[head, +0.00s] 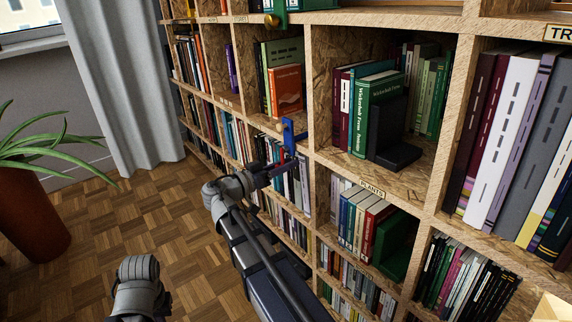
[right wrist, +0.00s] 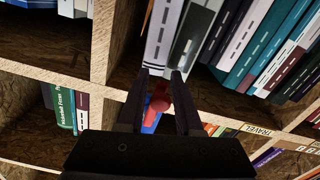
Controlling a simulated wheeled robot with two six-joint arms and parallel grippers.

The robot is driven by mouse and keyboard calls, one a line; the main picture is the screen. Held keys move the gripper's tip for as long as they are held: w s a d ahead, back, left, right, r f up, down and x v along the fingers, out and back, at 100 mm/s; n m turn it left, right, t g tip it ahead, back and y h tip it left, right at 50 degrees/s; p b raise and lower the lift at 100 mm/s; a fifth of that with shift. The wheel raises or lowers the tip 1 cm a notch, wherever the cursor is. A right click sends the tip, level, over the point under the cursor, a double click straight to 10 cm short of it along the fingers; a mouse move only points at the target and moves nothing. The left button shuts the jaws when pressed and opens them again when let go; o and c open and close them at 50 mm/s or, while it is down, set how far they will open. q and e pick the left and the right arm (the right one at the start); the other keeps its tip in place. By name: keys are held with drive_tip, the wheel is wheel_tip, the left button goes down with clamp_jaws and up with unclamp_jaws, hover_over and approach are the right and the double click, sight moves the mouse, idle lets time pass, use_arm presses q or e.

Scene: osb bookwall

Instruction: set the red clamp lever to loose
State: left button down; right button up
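The red clamp lever (right wrist: 158,103) shows in the right wrist view between the two dark fingers of my right gripper (right wrist: 161,76). The fingers are apart, one on each side of it; I cannot tell whether either touches it. The blue clamp body (right wrist: 150,123) is just below the lever. In the head view the blue clamp (head: 289,133) sits on the shelf edge, and my right gripper (head: 277,171) is right below it. The lever is mostly hidden there, so its setting cannot be read. My left gripper is out of view.
The OSB bookshelf (head: 314,80) is full of books around the clamp. A black bookend (head: 397,150) stands on the shelf to the right. A green clamp (head: 279,10) is on a higher shelf. A potted plant (head: 30,215) stands at left; the parquet floor (head: 120,225) is open.

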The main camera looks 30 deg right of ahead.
drive_tip(key=shift+o, duration=1.2)
drive_tip(key=shift+a, duration=0.1)
drive_tip(key=a, duration=0.7)
drive_tip(key=shift+s+a, duration=0.3)
drive_tip(key=shift+s, duration=0.05)
